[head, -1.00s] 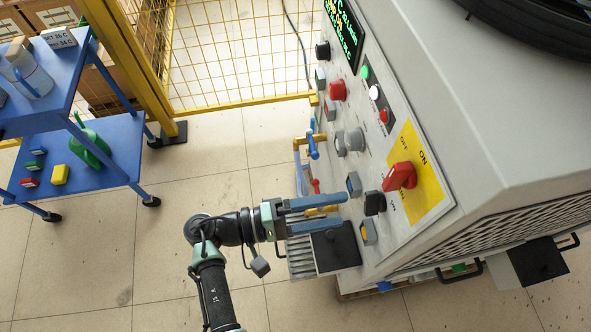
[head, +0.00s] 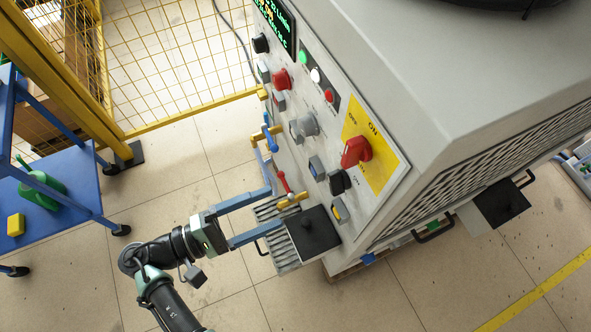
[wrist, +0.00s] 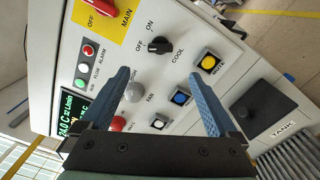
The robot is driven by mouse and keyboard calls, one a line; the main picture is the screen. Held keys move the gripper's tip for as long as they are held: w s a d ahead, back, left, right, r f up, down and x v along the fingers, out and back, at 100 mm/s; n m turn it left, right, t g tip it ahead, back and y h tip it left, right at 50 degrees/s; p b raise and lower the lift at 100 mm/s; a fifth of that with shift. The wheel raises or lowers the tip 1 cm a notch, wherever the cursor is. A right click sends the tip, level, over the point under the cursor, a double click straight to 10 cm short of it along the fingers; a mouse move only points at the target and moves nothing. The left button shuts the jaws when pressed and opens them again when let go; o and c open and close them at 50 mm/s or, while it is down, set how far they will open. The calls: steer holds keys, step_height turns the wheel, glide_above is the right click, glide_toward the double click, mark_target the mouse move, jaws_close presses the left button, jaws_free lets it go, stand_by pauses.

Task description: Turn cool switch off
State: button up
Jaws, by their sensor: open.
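The cool switch is a black knob on the sloped control panel; it shows in the head view (head: 340,181) below the red main switch (head: 356,151). In the wrist view the cool switch (wrist: 159,45) sits beside the words ON, OFF and COOL, beyond the fingertips and between their lines. Its exact pointer direction is too small to tell. My gripper (head: 277,207) is open and empty, its blue fingers apart and directed at the panel, with a gap to the knob. The gripper also shows in the wrist view (wrist: 158,76).
A grey knob (wrist: 134,91) lies between the fingers in the wrist view. A black-topped tank (head: 313,232) juts out below the panel. A blue cart (head: 80,180) stands left.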

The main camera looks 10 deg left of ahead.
mark_target(338, 182)
steer(key=w+d+n+p, duration=0.1)
steer(key=w+d+p, duration=0.1)
steer(key=w+d, duration=0.5)
steer(key=d, duration=0.3)
steer(key=shift+w+d, duration=0.15)
steer(key=shift+w, duration=0.2)
